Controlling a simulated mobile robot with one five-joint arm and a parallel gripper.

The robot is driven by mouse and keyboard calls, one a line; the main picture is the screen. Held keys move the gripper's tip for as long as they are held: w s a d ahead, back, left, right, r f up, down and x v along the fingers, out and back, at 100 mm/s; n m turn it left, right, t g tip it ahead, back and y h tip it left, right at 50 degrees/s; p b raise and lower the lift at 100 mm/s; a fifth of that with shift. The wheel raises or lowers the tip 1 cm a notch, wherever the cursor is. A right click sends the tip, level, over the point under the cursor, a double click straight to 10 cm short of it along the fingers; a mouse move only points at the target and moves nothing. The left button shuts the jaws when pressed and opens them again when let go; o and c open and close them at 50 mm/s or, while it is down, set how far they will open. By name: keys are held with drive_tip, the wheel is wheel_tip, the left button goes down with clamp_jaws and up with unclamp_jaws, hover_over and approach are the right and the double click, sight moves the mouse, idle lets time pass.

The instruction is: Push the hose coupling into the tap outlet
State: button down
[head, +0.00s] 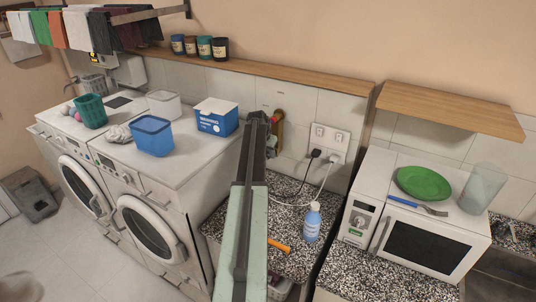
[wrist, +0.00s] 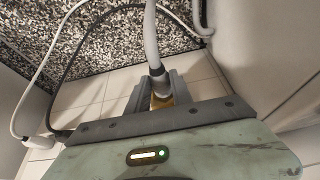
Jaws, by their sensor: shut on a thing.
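My gripper (wrist: 158,92) is shut on the hose coupling (wrist: 160,98), a brass-coloured piece between the fingers in the wrist view. A light grey hose (wrist: 152,40) runs from it toward the speckled counter. In the head view my gripper is at the tiled wall, mostly hidden behind my arm. The tap (head: 279,118), brass with a red part, shows just right of the arm's end. The tap outlet is hidden in both views, so I cannot tell whether the coupling touches it.
A socket plate (head: 329,141) with a black and a white cord is right of the tap. A blue bottle (head: 312,222) and an orange-handled tool (head: 279,246) are on the speckled counter. A blue-white box (head: 216,117) stands on the washer at left; a microwave (head: 420,240) is at right.

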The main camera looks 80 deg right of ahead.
drive_tip(key=shift+d, duration=0.2)
drive_tip(key=c, duration=1.1)
unclamp_jaws()
drive_tip(key=shift+o, duration=0.2)
drive_tip(key=shift+a, duration=0.15)
drive_tip(key=w+a, duration=0.2)
drive_tip(key=a, duration=0.6)
drive_tip(key=shift+a, duration=0.2)
drive_tip(key=shift+w, duration=0.1)
